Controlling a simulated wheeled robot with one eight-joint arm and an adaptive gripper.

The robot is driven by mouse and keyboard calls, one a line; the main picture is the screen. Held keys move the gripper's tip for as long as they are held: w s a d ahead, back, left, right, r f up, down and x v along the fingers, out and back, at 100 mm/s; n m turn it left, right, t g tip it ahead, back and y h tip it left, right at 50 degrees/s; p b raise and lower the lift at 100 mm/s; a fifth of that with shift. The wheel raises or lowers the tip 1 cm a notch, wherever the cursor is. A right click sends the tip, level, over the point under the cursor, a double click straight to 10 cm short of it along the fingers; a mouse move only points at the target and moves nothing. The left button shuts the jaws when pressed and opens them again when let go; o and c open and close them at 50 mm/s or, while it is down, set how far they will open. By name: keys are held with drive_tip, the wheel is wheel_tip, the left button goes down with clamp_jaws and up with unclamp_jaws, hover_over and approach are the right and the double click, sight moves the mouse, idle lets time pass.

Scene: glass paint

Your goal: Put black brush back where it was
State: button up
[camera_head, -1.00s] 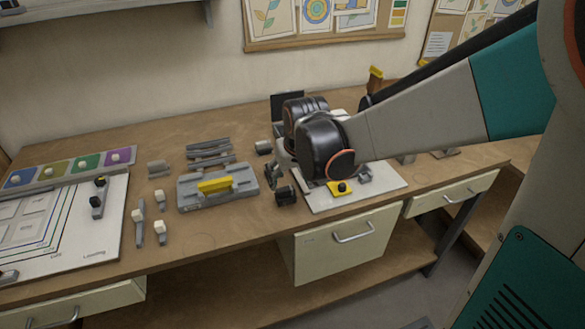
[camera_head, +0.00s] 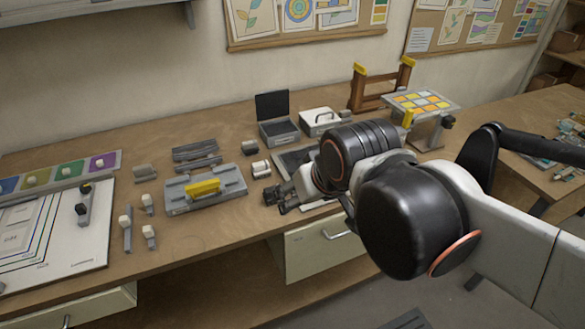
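A grey tool with a black knob-like tip (camera_head: 83,202), possibly the black brush, rests on the white pattern board (camera_head: 95,245) at the left. My gripper (camera_head: 275,197) is over the table's front part, right of the grey tray with the yellow handle, and points left. Its dark fingers are small and partly merged with the wrist, so I cannot tell whether they are open or hold anything. It is well apart from the black-tipped tool.
Several white-tipped grey tools (camera_head: 127,232) stand right of the board. A grey tray (camera_head: 232,187) with a yellow handle (camera_head: 203,187) lies mid-table. An open black-lidded box (camera_head: 278,130), a white box (camera_head: 320,121) and a wooden frame (camera_head: 372,92) stand behind my arm.

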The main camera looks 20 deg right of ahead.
drive_tip(key=shift+s+f, duration=0.1)
drive_tip(key=shift+s, duration=1.1)
